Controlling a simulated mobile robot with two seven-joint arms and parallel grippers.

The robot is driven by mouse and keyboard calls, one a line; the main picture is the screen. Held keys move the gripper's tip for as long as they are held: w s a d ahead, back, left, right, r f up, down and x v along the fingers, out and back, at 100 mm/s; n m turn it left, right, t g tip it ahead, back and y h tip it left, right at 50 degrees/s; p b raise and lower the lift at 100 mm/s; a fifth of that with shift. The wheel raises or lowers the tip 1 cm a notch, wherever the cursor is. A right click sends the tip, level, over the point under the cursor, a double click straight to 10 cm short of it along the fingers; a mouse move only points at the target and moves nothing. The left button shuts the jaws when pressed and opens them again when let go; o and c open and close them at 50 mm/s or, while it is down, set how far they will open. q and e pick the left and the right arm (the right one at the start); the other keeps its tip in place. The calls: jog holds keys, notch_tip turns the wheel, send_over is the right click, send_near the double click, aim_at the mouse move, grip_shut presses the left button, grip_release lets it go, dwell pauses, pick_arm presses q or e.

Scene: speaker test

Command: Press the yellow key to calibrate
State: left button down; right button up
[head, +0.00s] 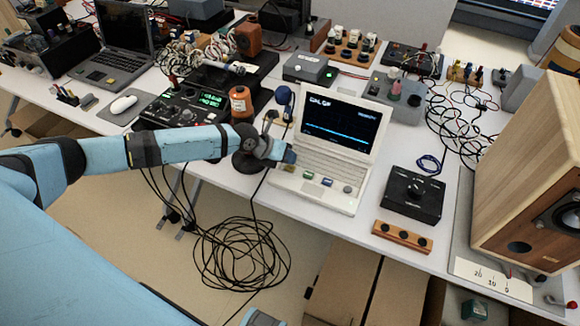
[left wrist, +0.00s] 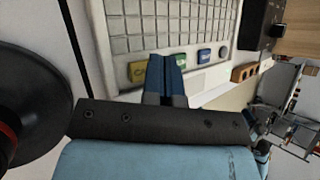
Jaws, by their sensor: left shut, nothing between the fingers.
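The white laptop (head: 322,168) stands open on the table with a lit dark screen. A row of small coloured keys lies on its front strip. The yellow key (left wrist: 137,71) is at the left of this row in the left wrist view; in the head view it is small and close beside my gripper. To its right are a green key (head: 308,175) and a blue key (head: 327,182). My left gripper (head: 290,156) is shut and empty over the laptop's front left. In the left wrist view its fingertips (left wrist: 167,62) are just right of the yellow key; contact cannot be told.
A black box with a knob (head: 413,195) and a wooden block with holes (head: 402,236) are right of the laptop. A large wooden speaker (head: 530,160) stands at the far right.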

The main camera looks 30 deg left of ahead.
aim_at(289, 166)
pick_arm(q)
jog(key=shift+r+p, duration=0.95)
jog(key=shift+r, duration=1.6)
jog(key=s+d+n+p, duration=0.1)
jog(key=s+d+n, duration=0.1)
jog(key=d, duration=0.1)
jog(key=s+d+n+h+p, duration=0.1)
jog(key=s+d+n, duration=0.1)
jog(key=d, duration=0.1)
jog(key=s+d+n+p, duration=0.1)
jog(key=s+d+n, duration=0.1)
jog(key=d, duration=0.2)
jog(key=shift+s+d+f, duration=0.1)
jog(key=shift+s+f, duration=0.3)
jog(key=s+d+r+n+t+p, duration=0.1)
jog(key=s+d+n+t+p, duration=0.15)
jog(key=s+n, duration=0.45)
jog(key=s+d+r+n+t+p, duration=0.1)
jog(key=s+d+n+p, duration=0.3)
jog(key=n, duration=0.5)
jog(key=s+a+r+n+y+p, duration=0.1)
jog(key=s+a+n+y, duration=0.3)
jog(key=s+n, duration=0.6)
jog(key=a+n+t+p, duration=0.1)
jog(key=a, duration=0.1)
jog(key=shift+a, duration=0.4)
